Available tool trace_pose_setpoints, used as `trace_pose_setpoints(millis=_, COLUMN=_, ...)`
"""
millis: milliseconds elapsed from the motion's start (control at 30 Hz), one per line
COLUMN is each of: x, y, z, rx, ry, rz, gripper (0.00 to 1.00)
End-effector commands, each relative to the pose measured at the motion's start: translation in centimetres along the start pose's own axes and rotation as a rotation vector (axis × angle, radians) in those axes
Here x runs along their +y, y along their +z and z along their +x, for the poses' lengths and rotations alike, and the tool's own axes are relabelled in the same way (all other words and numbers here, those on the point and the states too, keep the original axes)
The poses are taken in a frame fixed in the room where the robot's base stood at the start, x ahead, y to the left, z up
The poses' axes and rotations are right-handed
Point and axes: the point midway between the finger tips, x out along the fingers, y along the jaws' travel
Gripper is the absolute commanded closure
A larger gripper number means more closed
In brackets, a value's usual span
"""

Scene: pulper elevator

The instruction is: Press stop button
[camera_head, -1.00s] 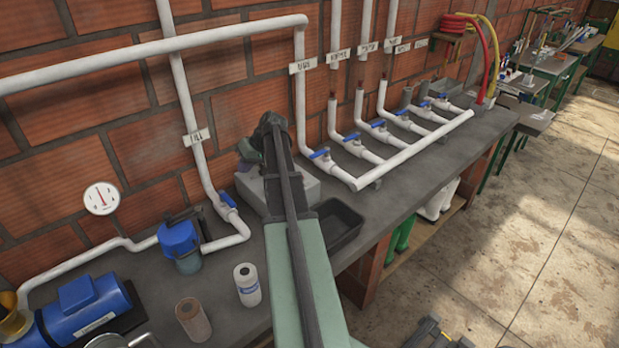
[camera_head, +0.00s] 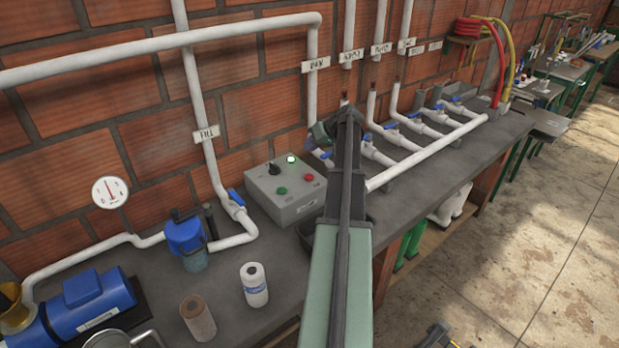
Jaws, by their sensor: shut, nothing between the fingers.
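A grey control box (camera_head: 290,210) stands on the bench against the brick wall, left of my arm. On its top are a red button (camera_head: 309,178), a green button (camera_head: 282,191), a black knob (camera_head: 274,169) and a bright lamp (camera_head: 291,159). My gripper (camera_head: 319,135) is at the far end of my arm, behind and above the box's right side, apart from the red button in the picture. It is small and partly hidden by the arm; it is shut and empty.
White pipes with blue-handled valves (camera_head: 236,198) run along the wall and bench. A dark tray (camera_head: 306,231) is partly hidden behind my arm.

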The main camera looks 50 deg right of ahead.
Motion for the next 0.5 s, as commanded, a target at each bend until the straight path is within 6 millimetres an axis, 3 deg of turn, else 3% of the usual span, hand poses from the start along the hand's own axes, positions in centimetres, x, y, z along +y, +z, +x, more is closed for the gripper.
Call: trace_pose_setpoints(millis=500, x=3.6, y=3.6, z=5.0, rx=0.000, ry=0.001, rz=0.000, gripper=1.00)
